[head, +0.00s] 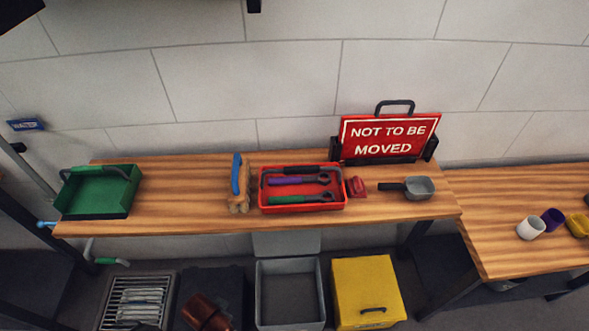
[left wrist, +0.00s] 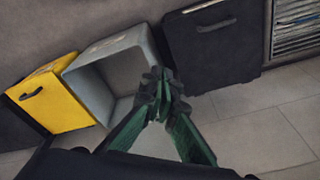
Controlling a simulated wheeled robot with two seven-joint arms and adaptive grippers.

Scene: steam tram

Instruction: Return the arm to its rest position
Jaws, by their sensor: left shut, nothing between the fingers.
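My left gripper (left wrist: 160,97) shows in the left wrist view with its dark green fingers closed together and nothing between them. Behind its fingertips in that view is a grey open bin (left wrist: 88,70) on the floor; the gripper is apart from the workbench top. No gripper shows clearly in the head view. My right gripper is not in view.
A wooden workbench (head: 180,205) carries a green tray (head: 97,190), a red tool tray (head: 303,205), a grey scoop (head: 420,188) and a red sign (head: 391,136). Below stand a yellow box (head: 367,290), a grey bin (head: 290,300) and a slatted crate (head: 137,300).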

